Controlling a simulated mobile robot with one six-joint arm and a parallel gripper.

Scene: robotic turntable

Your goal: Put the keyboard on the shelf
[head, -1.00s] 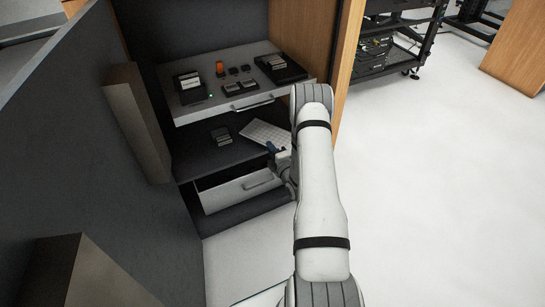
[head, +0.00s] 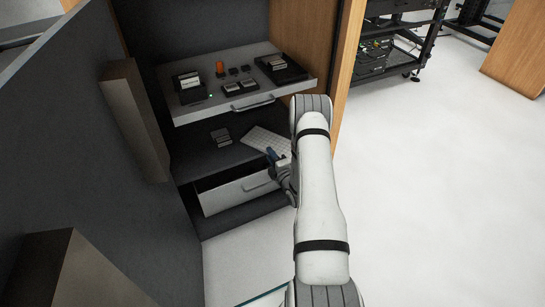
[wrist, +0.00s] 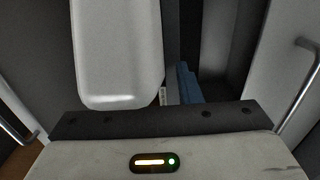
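The white keyboard (head: 262,141) is inside the cabinet, below the pulled-out upper tray and over the dark shelf (head: 190,163). I cannot tell whether it rests on the shelf or is just above it. My gripper (head: 272,155), with a blue fingertip, is at the keyboard's near edge and appears shut on it. My arm hides the keyboard's right end. In the wrist view a blue finger (wrist: 187,85) shows beside a small pale strip; the grip itself is mostly hidden.
The upper tray (head: 195,114) holds several small devices and hangs above the keyboard. Small dark boxes (head: 220,137) sit left of it. An open lower drawer (head: 225,195) juts out below. The cabinet's wooden side (head: 345,60) is close right of my arm.

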